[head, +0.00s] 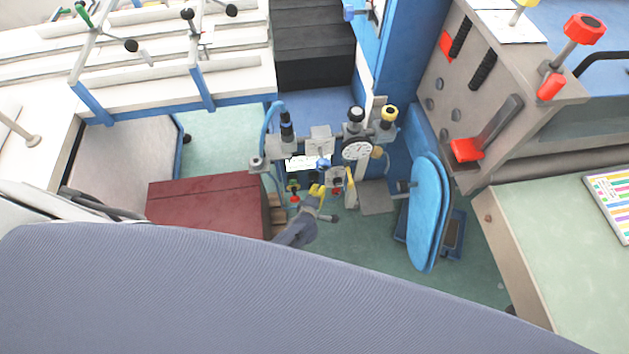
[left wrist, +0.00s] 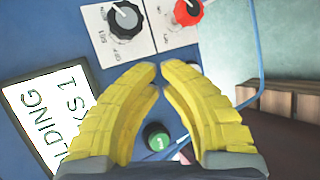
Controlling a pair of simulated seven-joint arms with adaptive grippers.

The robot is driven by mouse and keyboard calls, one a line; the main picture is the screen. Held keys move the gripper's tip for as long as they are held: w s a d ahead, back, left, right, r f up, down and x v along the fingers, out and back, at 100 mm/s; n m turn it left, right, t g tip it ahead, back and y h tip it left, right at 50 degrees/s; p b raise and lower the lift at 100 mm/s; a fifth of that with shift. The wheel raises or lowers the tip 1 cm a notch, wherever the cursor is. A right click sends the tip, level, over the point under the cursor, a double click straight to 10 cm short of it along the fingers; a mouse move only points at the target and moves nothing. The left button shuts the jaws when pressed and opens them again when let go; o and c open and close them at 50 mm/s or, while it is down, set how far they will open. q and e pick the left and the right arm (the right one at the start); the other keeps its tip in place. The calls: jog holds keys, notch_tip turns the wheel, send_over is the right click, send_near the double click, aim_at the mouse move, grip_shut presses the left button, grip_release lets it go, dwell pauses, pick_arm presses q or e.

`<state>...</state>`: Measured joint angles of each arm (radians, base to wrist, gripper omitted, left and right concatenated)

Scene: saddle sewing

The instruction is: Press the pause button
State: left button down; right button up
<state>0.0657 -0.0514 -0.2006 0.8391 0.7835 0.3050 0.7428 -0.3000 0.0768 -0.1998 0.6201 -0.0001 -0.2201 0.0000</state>
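My left gripper (head: 316,190) reaches from below to the control panel in the head view. In the left wrist view, its yellow fingers (left wrist: 161,70) come almost together at the tips, with a narrow gap and nothing held. A green button marked 1 (left wrist: 157,136) shows between and behind the fingers; the lower part of its surroundings is hidden. Beyond the fingertips, a black knob (left wrist: 125,18) and a red knob (left wrist: 187,12) sit on white plates. I cannot tell which control is the pause button. Contact with the panel cannot be told. My right gripper is not in view.
A white placard (left wrist: 45,125) is on the blue panel. In the head view, a round dial (head: 356,150) sits above the controls and a blue padded plate (head: 427,213) stands to the right. A dark red box (head: 205,205) stands at left. Green floor (head: 372,240) lies below.

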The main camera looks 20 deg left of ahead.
pick_arm(q)
jog(key=shift+w+a, duration=0.25)
jog(key=shift+w, duration=0.25)
jog(key=shift+w+a, duration=0.25)
jog(key=shift+w, duration=0.2)
dwell(2.7)
jog(key=shift+s+d, duration=0.1)
jog(key=shift+s, duration=0.05)
jog(key=shift+s+d, duration=0.35)
jog(key=shift+s, duration=0.4)
jog(key=shift+s+d, duration=0.4)
jog(key=shift+s, duration=0.35)
jog(key=shift+s+d, duration=0.35)
jog(key=shift+s, duration=0.45)
jog(key=shift+s+d, duration=0.4)
jog(key=shift+s, duration=0.35)
